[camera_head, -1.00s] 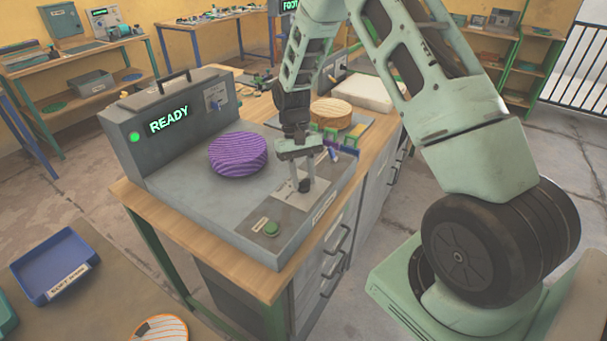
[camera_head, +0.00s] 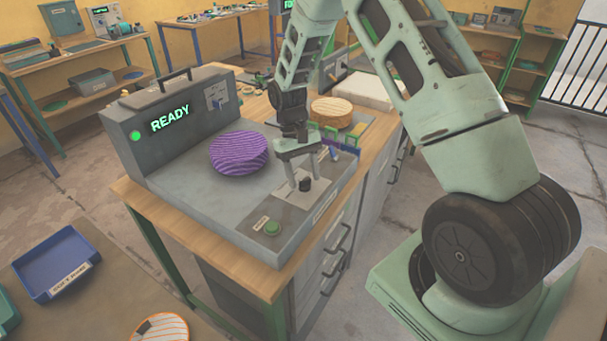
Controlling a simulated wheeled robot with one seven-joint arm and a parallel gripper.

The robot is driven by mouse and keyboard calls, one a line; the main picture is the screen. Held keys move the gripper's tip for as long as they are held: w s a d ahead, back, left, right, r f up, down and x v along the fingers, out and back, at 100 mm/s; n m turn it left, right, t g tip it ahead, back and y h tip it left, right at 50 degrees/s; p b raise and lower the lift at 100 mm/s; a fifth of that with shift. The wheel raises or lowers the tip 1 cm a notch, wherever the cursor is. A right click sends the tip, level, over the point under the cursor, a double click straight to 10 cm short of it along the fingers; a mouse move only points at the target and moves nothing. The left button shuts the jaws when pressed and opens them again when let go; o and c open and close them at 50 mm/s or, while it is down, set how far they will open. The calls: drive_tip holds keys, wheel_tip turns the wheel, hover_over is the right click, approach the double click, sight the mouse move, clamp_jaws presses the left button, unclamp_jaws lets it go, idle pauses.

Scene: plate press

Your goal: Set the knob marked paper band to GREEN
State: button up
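A small black knob (camera_head: 305,184) stands on a light plate on the front deck of the grey press (camera_head: 225,205). The plate's markings and the knob's setting are too small to read. My gripper (camera_head: 305,179) points down over the knob. Its two fingers are apart, one on each side of and a little above the knob; no grip on it shows. The press's sign reads READY (camera_head: 170,118) in green, beside a lit green lamp (camera_head: 135,135).
A purple striped round stack (camera_head: 239,153) sits on the press behind my gripper. A green button (camera_head: 273,229) is on the deck's front corner. Small coloured pieces (camera_head: 340,143) and a tan round stack (camera_head: 332,110) stand beyond. A blue tray (camera_head: 55,265) is at lower left.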

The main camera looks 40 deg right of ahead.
drive_tip(key=b+v, duration=0.3)
drive_tip(key=v, duration=1.4)
drive_tip(key=shift+r, duration=0.2)
